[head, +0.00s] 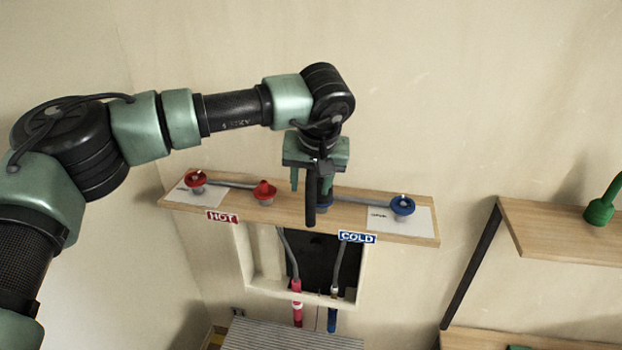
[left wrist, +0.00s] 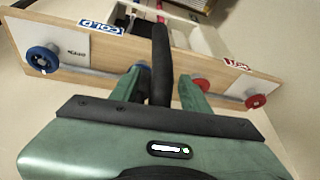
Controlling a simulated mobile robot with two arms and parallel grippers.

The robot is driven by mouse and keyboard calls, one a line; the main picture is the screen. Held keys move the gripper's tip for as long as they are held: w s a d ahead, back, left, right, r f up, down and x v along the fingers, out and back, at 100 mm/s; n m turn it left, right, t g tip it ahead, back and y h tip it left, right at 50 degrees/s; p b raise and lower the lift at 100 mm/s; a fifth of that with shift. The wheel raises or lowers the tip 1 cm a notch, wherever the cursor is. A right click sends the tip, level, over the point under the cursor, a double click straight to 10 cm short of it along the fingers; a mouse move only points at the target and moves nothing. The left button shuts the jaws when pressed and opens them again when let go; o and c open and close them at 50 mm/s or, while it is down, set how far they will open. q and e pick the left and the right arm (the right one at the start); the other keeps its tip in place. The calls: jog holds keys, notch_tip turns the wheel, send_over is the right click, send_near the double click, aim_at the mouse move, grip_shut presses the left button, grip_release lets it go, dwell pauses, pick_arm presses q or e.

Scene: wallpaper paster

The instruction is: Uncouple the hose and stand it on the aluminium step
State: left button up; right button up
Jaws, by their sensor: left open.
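Two grey hoses hang in the wall recess below the board. One (head: 289,255) runs to a red coupling (head: 296,285); the other (head: 339,265) runs to a pale fitting above a blue pipe (head: 332,319). Which hose the task means, I cannot tell. The ridged grey aluminium step (head: 285,338) shows at the bottom of the head view. My left gripper (head: 310,187) is open, pointing down over the middle of the board, above the hoses. In the left wrist view, a dark bar (left wrist: 160,60) shows between its fingers; I cannot tell what it is. My right gripper is not in view.
The wooden board (head: 340,222) carries red knobs (head: 264,190) on the left and blue knobs (head: 403,206) on the right, with HOT (head: 222,217) and COLD (head: 357,237) signs. A bracketed shelf (head: 545,235) at right holds a green object (head: 600,210).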

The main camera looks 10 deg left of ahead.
pick_arm(q)
grip_shut()
dwell(1.4)
